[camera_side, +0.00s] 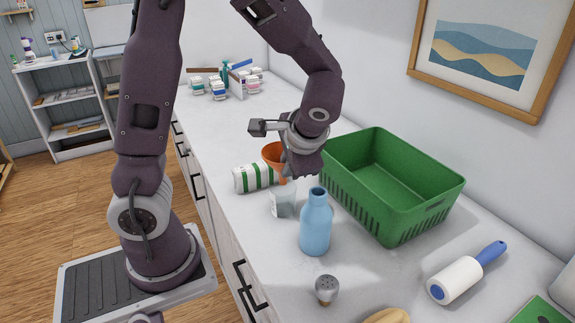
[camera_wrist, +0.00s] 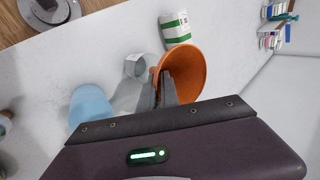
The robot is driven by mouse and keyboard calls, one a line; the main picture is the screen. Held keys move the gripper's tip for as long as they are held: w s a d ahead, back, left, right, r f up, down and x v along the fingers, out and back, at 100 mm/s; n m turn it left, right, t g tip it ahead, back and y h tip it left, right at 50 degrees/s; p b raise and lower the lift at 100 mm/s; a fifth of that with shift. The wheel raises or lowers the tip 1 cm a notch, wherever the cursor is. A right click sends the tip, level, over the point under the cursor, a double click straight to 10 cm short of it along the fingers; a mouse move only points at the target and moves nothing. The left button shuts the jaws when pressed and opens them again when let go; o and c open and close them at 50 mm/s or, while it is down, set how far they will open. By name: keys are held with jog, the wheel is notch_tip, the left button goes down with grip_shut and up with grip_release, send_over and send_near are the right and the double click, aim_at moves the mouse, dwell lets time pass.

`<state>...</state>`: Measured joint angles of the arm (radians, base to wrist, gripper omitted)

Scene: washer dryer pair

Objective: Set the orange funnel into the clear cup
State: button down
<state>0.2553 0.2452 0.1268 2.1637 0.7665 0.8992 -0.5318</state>
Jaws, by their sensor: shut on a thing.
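The orange funnel (camera_side: 272,155) is held in my gripper (camera_side: 287,165) above the counter, just behind the clear cup. In the wrist view the funnel (camera_wrist: 185,72) has its wide mouth facing the camera, and my gripper (camera_wrist: 160,78) is shut on its wall. The clear cup (camera_side: 282,204) stands on the counter between the blue bottle and the green-striped can. The funnel's spout is mostly hidden in the wrist view.
A blue bottle (camera_side: 316,225) stands close beside the cup. A green-striped white can (camera_side: 254,178) lies behind it. A green basket (camera_side: 395,185) is to the right. A shaker (camera_side: 327,289) and a lint roller (camera_side: 466,273) are nearer the front. The counter's left edge is close.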

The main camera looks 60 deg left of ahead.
aim_at(284, 184)
jog(key=shift+f, duration=1.6)
dwell(0.4)
jog(key=c, duration=1.5)
grip_release()
jog(key=s+d+r+t+h, duration=0.1)
jog(key=s+d+r+h, duration=0.1)
jog(key=s+d+r, duration=0.1)
jog(key=s+d+r+n+t+h, duration=0.1)
jog(key=s+d+r+t+h, duration=0.1)
jog(key=s+d+r, duration=0.2)
jog(key=s+d+r+t+h, duration=0.1)
jog(key=s+d+r+h, duration=0.2)
jog(key=s+r, duration=0.3)
jog(key=shift+d+n+t, duration=0.3)
jog(key=shift+d+t, duration=0.1)
